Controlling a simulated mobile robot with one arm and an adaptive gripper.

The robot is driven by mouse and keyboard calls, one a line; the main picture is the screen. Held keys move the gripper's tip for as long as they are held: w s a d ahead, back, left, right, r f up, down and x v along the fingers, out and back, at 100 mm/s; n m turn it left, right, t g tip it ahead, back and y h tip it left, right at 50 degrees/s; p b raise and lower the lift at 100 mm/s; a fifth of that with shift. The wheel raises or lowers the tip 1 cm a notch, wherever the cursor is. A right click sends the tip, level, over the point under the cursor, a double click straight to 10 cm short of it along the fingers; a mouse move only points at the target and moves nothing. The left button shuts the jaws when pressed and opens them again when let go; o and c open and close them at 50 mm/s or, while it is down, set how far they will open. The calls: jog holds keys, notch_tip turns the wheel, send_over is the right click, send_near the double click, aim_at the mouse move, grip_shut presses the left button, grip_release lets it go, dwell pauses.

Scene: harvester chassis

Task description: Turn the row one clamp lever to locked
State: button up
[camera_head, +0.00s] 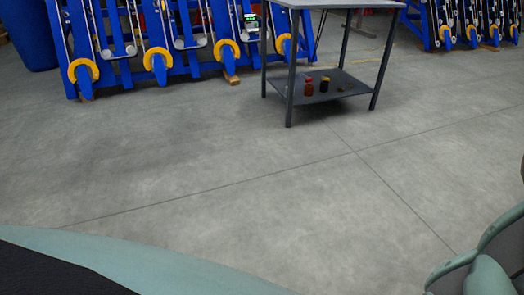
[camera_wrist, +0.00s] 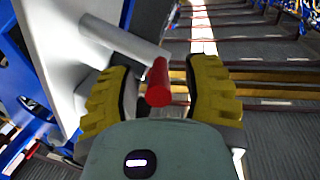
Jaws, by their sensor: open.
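In the wrist view, a red cylindrical grip (camera_wrist: 158,84), which looks like the clamp lever's handle, lies between the yellow pads of my gripper (camera_wrist: 160,76). The pads stand apart, with a visible gap on each side of the red grip, so my gripper is open around it. A pale grey bar (camera_wrist: 124,40) runs from the upper left to behind the red grip. Whether they are joined is hard to tell. No row label or lock mark is readable. In the head view my gripper is not seen, and I cannot make out the lever there.
In the head view, blue frames with yellow rings (camera_head: 157,60) stand at the back. A dark grey table (camera_head: 335,90) with small jars (camera_head: 324,84) on its lower shelf stands before them. The grey floor in front is clear. A pale panel (camera_wrist: 75,50) is close left of my gripper.

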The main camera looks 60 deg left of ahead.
jog(key=shift+w+d, duration=0.1)
jog(key=shift+w, duration=0.05)
jog(key=shift+o, duration=0.2)
jog(key=shift+s+f, duration=0.1)
jog(key=shift+s, duration=0.1)
grip_shut()
